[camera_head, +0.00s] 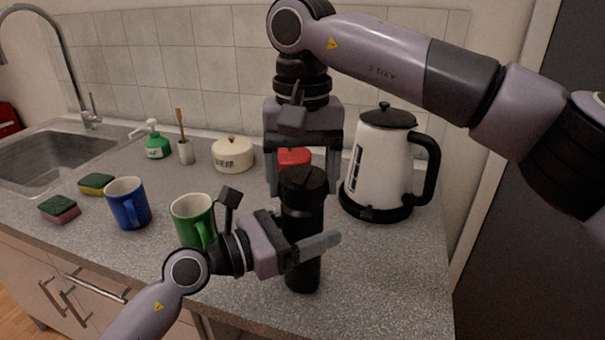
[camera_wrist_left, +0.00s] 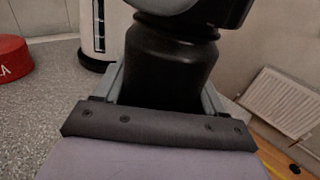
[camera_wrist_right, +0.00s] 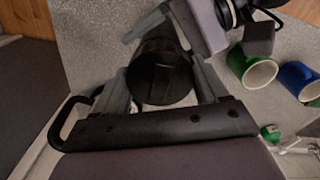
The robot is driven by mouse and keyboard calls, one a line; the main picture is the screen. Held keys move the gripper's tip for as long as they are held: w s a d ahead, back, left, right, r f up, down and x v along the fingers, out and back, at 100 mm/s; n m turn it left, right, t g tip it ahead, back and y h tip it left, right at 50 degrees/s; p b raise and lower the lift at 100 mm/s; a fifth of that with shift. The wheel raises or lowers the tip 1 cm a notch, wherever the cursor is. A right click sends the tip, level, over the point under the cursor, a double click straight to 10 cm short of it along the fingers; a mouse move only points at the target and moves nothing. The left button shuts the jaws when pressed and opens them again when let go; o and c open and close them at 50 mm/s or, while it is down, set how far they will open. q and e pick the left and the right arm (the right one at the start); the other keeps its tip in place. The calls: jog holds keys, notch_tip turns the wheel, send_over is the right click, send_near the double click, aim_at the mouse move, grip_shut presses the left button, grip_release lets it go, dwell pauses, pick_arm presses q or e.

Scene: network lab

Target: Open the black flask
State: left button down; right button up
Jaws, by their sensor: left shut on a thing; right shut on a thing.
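The black flask (camera_head: 303,222) stands upright on the counter, in front of the kettle, with its lid (camera_head: 303,180) on top. My left gripper (camera_head: 308,250) is shut around the flask body from the left side, at mid height. The flask body (camera_wrist_left: 170,65) fills the space between its fingers in the left wrist view. My right gripper (camera_head: 303,185) points straight down from above and is shut on the flask lid. In the right wrist view the round lid top (camera_wrist_right: 160,78) sits between its two fingers. Whether the lid is loose cannot be told.
A white kettle (camera_head: 377,160) stands right behind the flask. A red container (camera_head: 294,157) is behind it. A green mug (camera_head: 192,220) and blue mug (camera_head: 127,203) stand to the left, with a sugar pot (camera_head: 233,155) behind. The counter's front right (camera_head: 390,270) is clear.

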aim_at(303, 176)
jog(key=shift+r, duration=0.2)
dwell(0.5)
jog(key=shift+r, duration=0.9)
jog(key=shift+r, duration=2)
pick_arm(q)
grip_release()
jog(key=shift+a, duration=0.1)
